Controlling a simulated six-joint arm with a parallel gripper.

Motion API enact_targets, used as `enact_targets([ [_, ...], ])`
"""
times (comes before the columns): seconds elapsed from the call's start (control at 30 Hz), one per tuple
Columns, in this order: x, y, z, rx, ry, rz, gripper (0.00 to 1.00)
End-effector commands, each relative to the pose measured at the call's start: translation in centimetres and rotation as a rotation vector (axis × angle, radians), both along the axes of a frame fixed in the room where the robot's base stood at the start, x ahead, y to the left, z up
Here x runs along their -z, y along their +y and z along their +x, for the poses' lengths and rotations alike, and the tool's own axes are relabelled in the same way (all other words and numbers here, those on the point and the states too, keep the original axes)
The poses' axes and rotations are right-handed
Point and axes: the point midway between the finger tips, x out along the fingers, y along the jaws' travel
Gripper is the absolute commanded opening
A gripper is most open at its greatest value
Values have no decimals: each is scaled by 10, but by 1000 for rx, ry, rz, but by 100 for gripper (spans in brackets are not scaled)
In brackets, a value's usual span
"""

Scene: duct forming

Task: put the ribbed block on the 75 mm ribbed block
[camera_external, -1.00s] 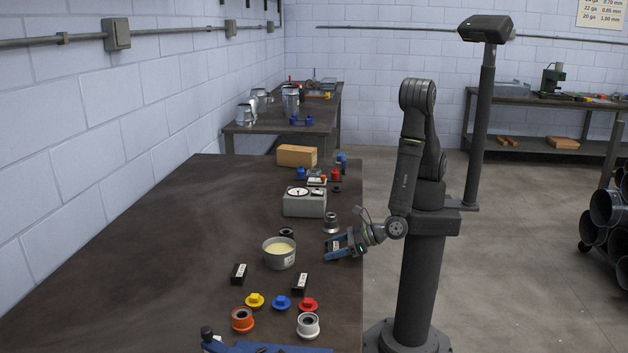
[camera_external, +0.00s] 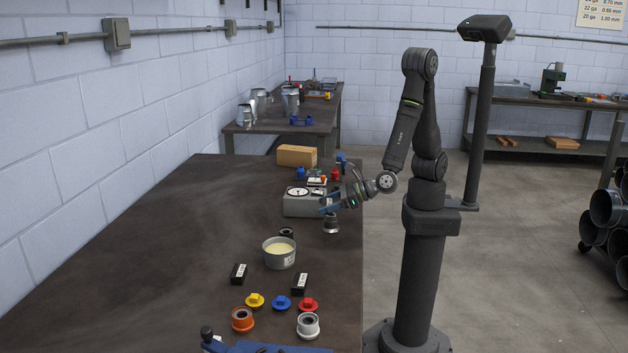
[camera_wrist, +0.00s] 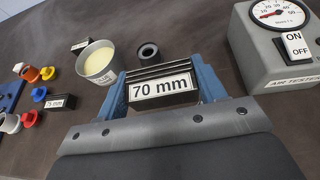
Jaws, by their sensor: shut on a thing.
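My gripper (camera_external: 328,204) is shut on a black ribbed block (camera_wrist: 150,71) labelled "70 mm", held between its blue fingers in the wrist view. It is raised above the table, in front of the air tester. The 75 mm ribbed block (camera_wrist: 60,101) lies to the left in the wrist view, its label facing me. In the external view it appears to be the right-hand black block (camera_external: 300,283), near the coloured caps. A second black block (camera_external: 239,273) lies left of it; its label is too small to read, also in the wrist view (camera_wrist: 80,44).
A cream-filled cup (camera_external: 279,254) and a dark ring (camera_external: 286,233) stand between my gripper and the black blocks. The air tester (camera_external: 304,204) is close by. Several coloured caps (camera_external: 281,303) lie in front. The table's left side is clear.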

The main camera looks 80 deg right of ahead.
Motion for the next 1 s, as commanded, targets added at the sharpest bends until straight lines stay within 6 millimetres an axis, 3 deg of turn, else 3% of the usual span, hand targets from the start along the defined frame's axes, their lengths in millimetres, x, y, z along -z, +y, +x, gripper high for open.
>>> enact_targets([
  [0.17, -6, 5, 9, -17, 1, 5, 28],
  [0.27, -10, 30, 23, -58, 7, 8, 28],
  [0.5, -24, 115, 65, -202, 10, 12, 28],
  [0.7, -35, 162, 87, -292, 1, 4, 28],
  [0.87, -34, 182, 90, -320, -1, 1, 28],
  [1.0, -18, 207, 80, -324, 0, -1, 28],
])
